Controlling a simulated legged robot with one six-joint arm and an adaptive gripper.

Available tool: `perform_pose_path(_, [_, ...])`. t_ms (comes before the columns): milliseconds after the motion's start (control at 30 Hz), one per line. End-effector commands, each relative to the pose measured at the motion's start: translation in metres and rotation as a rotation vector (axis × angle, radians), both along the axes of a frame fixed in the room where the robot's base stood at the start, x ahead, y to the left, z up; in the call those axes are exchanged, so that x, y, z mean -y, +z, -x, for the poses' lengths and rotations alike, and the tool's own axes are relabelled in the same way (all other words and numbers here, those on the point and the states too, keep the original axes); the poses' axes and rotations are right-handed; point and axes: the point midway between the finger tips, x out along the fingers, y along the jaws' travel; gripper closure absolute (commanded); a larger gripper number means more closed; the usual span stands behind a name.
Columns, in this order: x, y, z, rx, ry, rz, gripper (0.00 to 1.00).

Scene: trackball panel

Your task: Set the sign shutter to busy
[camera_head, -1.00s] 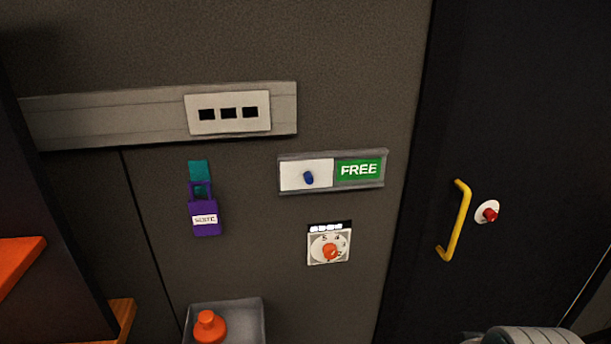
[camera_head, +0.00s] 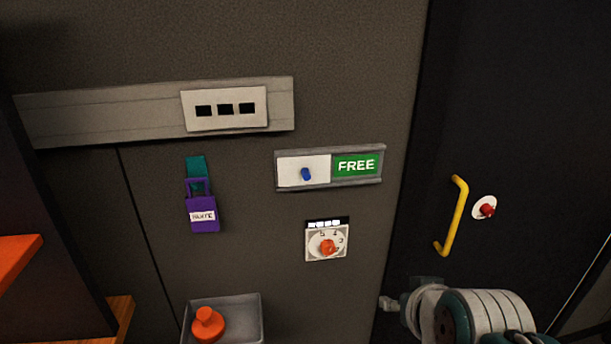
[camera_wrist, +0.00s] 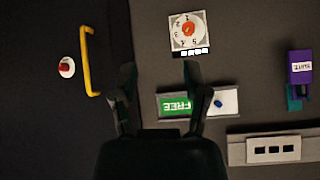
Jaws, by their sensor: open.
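The sign (camera_head: 330,168) is a grey rail on the wall. Its white shutter (camera_head: 292,170) with a blue knob (camera_head: 306,174) covers the left part. A green panel reading FREE (camera_head: 356,165) shows on the right. In the wrist view the picture is upside down, with the green FREE panel (camera_wrist: 174,106) left of the white shutter (camera_wrist: 229,102) and blue knob (camera_wrist: 218,103). My gripper (camera_wrist: 159,75) is open and empty, its fingers spread in front of the wall near the sign. In the head view my arm shows at lower right, and the gripper's fingers are not clear.
A dial with an orange knob (camera_head: 327,247) sits below the sign. A purple padlock (camera_head: 202,212) hangs to the left. A socket strip (camera_head: 225,109) runs above. A yellow door handle (camera_head: 457,215) and red button (camera_head: 486,208) are right. A tray (camera_head: 250,310) holds an orange object (camera_head: 207,325).

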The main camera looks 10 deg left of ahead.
Motion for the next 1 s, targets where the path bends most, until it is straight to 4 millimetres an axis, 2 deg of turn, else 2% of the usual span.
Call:
perform_pose_path(33, [-0.015,0.004,-0.017,0.056,0.025,-0.022,0.41])
perform_pose_path(200, [-0.058,0.026,-0.065,0.268,0.067,-0.103,0.41])
perform_pose_path(400, [-0.106,0.051,-0.106,0.507,0.076,-0.195,0.41])
perform_pose_path(500, [-0.125,0.061,-0.119,0.613,0.067,-0.231,0.41])
perform_pose_path(633, [-0.140,0.070,-0.127,0.705,0.052,-0.261,0.41])
perform_pose_path(833, [-0.144,0.075,-0.134,0.744,0.041,-0.270,0.41])
perform_pose_path(1000, [-0.150,0.074,-0.156,0.742,0.041,-0.270,0.41])
